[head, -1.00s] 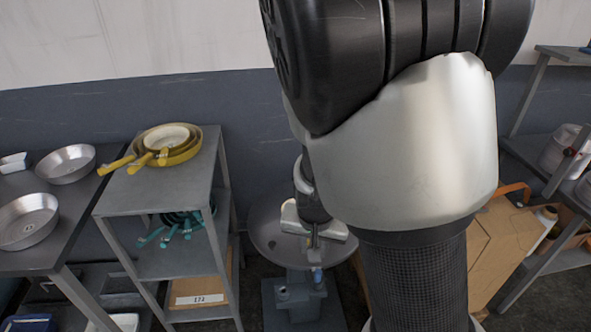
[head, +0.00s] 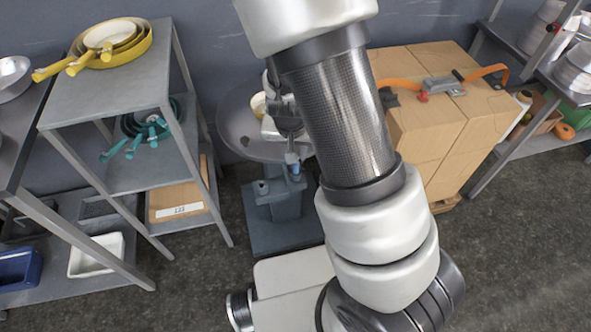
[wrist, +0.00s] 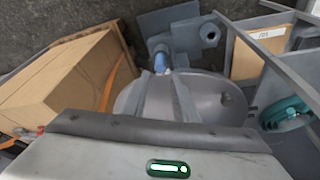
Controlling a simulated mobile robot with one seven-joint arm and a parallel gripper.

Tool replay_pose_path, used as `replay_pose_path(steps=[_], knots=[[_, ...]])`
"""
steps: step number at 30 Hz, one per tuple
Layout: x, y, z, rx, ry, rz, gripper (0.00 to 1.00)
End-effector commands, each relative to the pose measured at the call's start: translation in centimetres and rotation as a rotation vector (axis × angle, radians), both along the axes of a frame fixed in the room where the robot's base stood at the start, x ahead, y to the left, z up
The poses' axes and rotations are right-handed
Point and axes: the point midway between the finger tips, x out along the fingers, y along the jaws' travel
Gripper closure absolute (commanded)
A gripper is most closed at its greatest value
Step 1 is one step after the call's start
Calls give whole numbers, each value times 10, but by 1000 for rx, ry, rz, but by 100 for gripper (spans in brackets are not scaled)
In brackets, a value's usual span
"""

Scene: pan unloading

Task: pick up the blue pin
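The blue pin (head: 296,168) is a small upright blue piece at the right side of the grey stand (head: 275,212). In the wrist view the pin (wrist: 161,61) shows at the far end of my fingers. My gripper (head: 292,158) points down right above the pin. In the wrist view my gripper (wrist: 164,76) shows two grey fingers with a gap between them, so it looks open. The pin's lower end is unclear, and I cannot tell whether the fingertips touch it.
A round grey table (head: 235,125) stands behind the stand. On the left is a metal shelf (head: 75,105) with yellow pans (head: 110,42) and teal pans (head: 150,128). Large cardboard boxes (head: 425,125) stand on the right. My arm hides part of the middle.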

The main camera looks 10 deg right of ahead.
Motion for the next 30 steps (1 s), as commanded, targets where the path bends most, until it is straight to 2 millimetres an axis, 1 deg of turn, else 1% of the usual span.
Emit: replay_pose_path(steps=[6,10,17,19,22,30], knots=[[2,-3,-34,-1,2,-2,74],[8,-4,-48,-1,1,-3,74],[9,-4,-48,0,0,1,74],[8,-4,-48,-1,0,1,82],[8,-4,-48,-1,0,0,99],[8,-4,-47,-1,0,0,100]])
